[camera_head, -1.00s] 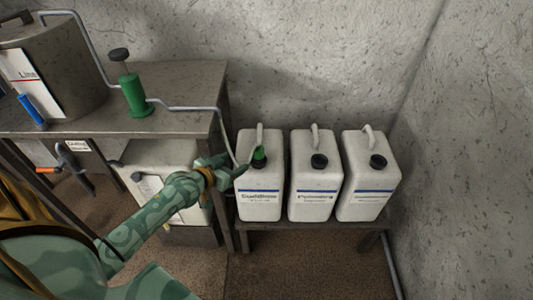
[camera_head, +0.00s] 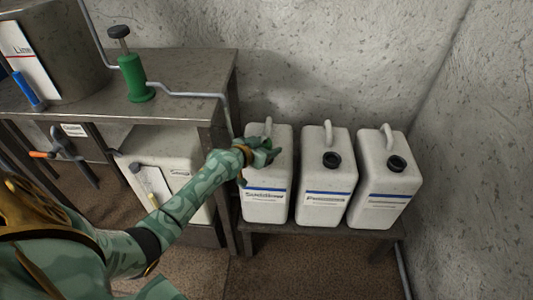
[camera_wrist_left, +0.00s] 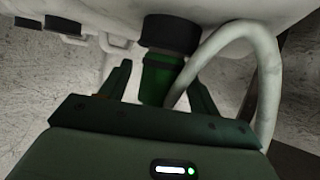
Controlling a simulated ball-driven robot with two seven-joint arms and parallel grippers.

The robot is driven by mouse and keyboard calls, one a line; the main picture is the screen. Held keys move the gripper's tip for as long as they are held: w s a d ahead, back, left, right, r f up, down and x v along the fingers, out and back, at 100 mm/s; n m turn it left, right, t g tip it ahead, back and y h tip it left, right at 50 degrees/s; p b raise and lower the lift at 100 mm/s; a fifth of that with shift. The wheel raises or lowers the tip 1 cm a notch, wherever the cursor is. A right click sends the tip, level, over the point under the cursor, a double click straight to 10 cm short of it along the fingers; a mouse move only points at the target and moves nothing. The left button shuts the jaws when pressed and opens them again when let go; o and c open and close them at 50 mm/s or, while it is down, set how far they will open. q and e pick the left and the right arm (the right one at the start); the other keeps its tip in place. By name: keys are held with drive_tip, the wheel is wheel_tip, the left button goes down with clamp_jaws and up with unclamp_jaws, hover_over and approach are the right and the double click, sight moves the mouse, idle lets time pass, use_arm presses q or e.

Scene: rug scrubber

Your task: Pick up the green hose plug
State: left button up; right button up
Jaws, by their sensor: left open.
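The green hose plug (camera_wrist_left: 157,80) sits in the black neck (camera_wrist_left: 170,33) of the leftmost white jug (camera_head: 266,205). A grey hose (camera_wrist_left: 262,75) loops beside the plug in the left wrist view. My left gripper (camera_wrist_left: 160,88) is open, with one finger on each side of the plug; I cannot tell whether either finger touches it. In the head view my left gripper (camera_head: 259,152) is at the top of that jug and hides most of the plug. My right gripper is not in view.
Two more white jugs, the middle one (camera_head: 322,200) and the right one (camera_head: 385,195), stand on the same low bench (camera_head: 300,229). A metal table (camera_head: 190,88) with a green pump (camera_head: 132,78) stands at left. Walls close off the back and right.

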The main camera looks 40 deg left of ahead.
use_arm(q)
drive_tip(key=shift+r, duration=0.1)
drive_tip(key=c, duration=1.2)
drive_tip(key=shift+o, duration=0.2)
drive_tip(key=shift+r, duration=0.1)
